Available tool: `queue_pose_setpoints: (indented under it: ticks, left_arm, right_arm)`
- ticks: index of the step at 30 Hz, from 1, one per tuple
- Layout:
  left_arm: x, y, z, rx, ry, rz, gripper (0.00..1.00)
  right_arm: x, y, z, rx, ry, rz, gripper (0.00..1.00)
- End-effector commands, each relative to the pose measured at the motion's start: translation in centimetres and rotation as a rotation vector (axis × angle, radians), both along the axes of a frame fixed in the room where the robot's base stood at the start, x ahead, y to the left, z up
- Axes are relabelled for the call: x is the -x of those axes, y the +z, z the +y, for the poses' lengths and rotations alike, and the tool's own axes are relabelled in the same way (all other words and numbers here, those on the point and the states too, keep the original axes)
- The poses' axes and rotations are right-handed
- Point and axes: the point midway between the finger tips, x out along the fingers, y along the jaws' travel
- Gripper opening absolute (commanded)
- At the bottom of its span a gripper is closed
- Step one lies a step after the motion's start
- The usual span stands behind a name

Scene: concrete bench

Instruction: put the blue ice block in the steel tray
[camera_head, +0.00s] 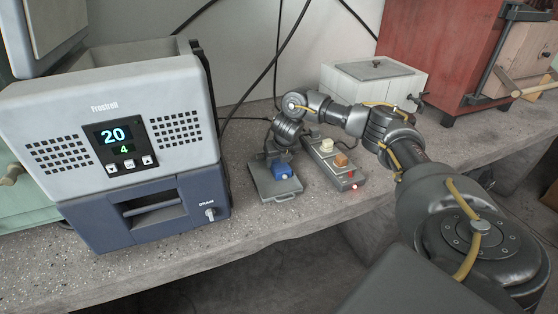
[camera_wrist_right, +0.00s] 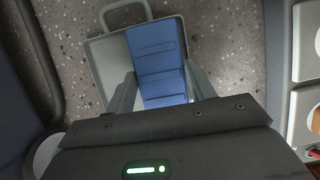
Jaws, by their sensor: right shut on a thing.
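The blue ice block (camera_head: 282,173) is between the fingers of my right gripper (camera_head: 277,157), which is shut on it. In the right wrist view the blue block (camera_wrist_right: 157,62) shows between the two grey fingers (camera_wrist_right: 160,90). The grey steel tray (camera_head: 288,192) lies on the bench directly below; its floor and handle show beside the block in the wrist view (camera_wrist_right: 106,65). The block is over or in the tray; I cannot tell whether it touches the tray floor. My left gripper is not in view.
A grey and navy machine (camera_head: 110,130) with a lit display stands left of the tray. A power strip (camera_head: 335,165) with plugs and a red light lies close on the right. A pale box (camera_head: 350,88) and a red cabinet (camera_head: 425,55) stand behind. Black cables hang along the wall.

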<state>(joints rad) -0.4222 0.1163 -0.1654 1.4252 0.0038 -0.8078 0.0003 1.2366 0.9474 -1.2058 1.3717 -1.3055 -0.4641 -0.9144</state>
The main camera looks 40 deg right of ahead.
Motion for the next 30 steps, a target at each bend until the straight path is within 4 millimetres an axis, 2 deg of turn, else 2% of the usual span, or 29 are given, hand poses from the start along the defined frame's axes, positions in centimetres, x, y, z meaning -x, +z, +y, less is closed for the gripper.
queue_pose_setpoints:
  ticks: [1,6,17,20,25,30]
  left_arm:
    - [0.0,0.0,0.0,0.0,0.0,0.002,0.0]
    - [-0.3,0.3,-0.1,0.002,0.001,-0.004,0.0]
    - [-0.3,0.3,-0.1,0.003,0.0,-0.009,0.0]
    - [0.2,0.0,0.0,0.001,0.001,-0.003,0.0]
    - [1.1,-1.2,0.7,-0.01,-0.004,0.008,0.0]
    - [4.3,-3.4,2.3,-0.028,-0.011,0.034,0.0]
  right_arm:
    - [0.0,-0.2,0.0,0.0,0.0,0.0,0.55]
    - [0.0,-0.1,0.0,0.0,0.0,0.0,0.76]
    - [0.1,0.4,0.0,0.0,0.0,0.0,0.76]
    - [0.5,1.6,0.2,-0.001,0.003,-0.001,0.76]
    - [1.8,5.2,0.7,0.002,0.003,-0.004,0.76]
    - [2.7,7.6,1.0,0.002,0.001,-0.001,0.76]
